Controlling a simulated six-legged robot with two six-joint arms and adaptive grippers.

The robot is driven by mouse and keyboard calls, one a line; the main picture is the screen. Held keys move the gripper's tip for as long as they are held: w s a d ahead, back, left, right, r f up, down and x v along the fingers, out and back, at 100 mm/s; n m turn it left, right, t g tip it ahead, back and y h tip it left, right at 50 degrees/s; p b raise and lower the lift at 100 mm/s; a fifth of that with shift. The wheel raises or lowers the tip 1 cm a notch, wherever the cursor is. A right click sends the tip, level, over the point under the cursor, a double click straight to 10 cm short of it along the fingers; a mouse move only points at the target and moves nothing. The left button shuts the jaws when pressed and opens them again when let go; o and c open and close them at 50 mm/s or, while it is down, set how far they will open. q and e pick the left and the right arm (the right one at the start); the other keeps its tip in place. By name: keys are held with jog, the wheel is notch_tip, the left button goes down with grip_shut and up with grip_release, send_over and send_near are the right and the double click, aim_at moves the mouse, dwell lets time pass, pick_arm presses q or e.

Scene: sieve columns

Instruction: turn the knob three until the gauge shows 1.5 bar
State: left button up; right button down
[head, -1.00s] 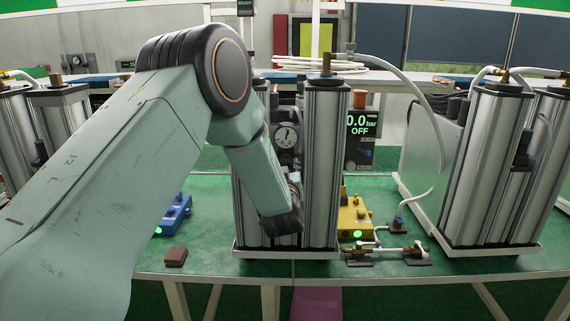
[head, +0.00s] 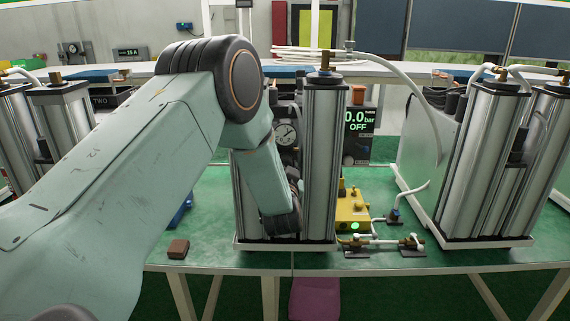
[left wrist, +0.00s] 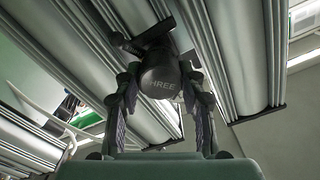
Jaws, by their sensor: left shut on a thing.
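Knob three (left wrist: 160,82) is a dark round knob between the silver columns in the left wrist view, with "HREE" readable on its face. My left gripper (left wrist: 159,70) is shut on it, one finger on each side. In the head view my left wrist hangs in front of the middle sieve columns (head: 322,160), and the fingers and knob are hidden. My right gripper is not in view.
A yellow box (head: 352,212) with a green light stands right of the middle columns, with brass fittings (head: 380,243) in front. A brown block (head: 178,249) lies at the table's front left. More columns (head: 490,160) stand at the right. Green table surface (head: 205,230) is bare at front left.

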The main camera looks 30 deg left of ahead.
pick_arm(q)
jog(key=shift+s+f, duration=0.15)
jog(key=shift+f, duration=0.2)
jog(key=o, duration=1.2)
jog(key=shift+r, duration=0.2)
jog(key=shift+d, duration=0.1)
jog(key=v, duration=1.2)
